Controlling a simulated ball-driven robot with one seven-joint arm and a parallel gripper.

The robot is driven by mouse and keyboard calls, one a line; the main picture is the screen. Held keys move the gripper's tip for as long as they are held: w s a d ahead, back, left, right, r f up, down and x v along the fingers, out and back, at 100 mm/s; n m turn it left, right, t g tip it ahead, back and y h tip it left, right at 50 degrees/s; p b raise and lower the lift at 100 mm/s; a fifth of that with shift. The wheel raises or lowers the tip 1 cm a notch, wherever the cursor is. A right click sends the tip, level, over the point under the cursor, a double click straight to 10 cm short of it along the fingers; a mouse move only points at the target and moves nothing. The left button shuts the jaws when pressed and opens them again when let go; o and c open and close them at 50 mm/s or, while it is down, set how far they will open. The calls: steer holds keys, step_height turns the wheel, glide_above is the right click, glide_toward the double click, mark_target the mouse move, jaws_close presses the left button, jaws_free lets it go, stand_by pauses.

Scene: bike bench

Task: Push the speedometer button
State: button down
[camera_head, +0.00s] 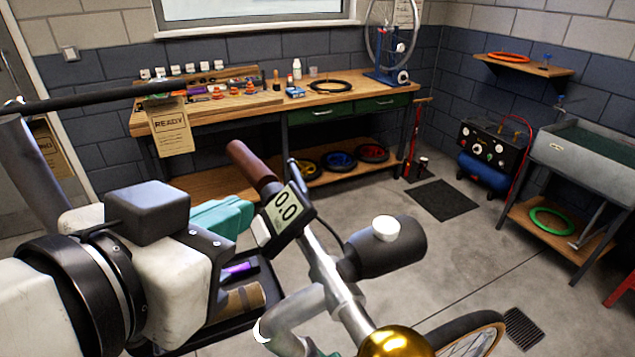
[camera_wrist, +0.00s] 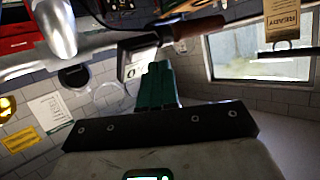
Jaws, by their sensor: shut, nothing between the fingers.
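The speedometer (camera_head: 286,213) is a small dark box with a pale screen reading 0.0, fixed to the silver handlebar (camera_head: 325,262). In the wrist view the speedometer (camera_wrist: 133,66) shows partly behind the fingers. I cannot make out its button clearly. My gripper (camera_head: 246,208) has teal fingers, shut with nothing between them, just left of the speedometer and close to it. In the wrist view the gripper's fingertips (camera_wrist: 159,68) point toward the speedometer and handlebar. I cannot tell whether they touch it.
A brown grip (camera_head: 252,165) ends the handlebar beyond the speedometer. A black cylinder with a white cap (camera_head: 386,228) and a gold bell (camera_head: 396,342) sit nearer. A wooden workbench (camera_head: 232,110) stands at the back wall.

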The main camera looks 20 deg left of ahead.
steer(key=shift+s+r, duration=0.1)
steer(key=shift+r, duration=0.05)
steer(key=shift+s+a+r+p, duration=0.45)
steer(key=shift+s+r, duration=0.05)
steer(key=shift+r, duration=0.25)
steer(key=shift+s+a+r+p, duration=0.4)
steer(key=shift+s+r+p, duration=0.05)
steer(key=shift+r, duration=0.3)
steer(key=shift+s+a+r+p, duration=0.45)
steer(key=shift+s+r, duration=0.05)
steer(key=shift+r, duration=0.25)
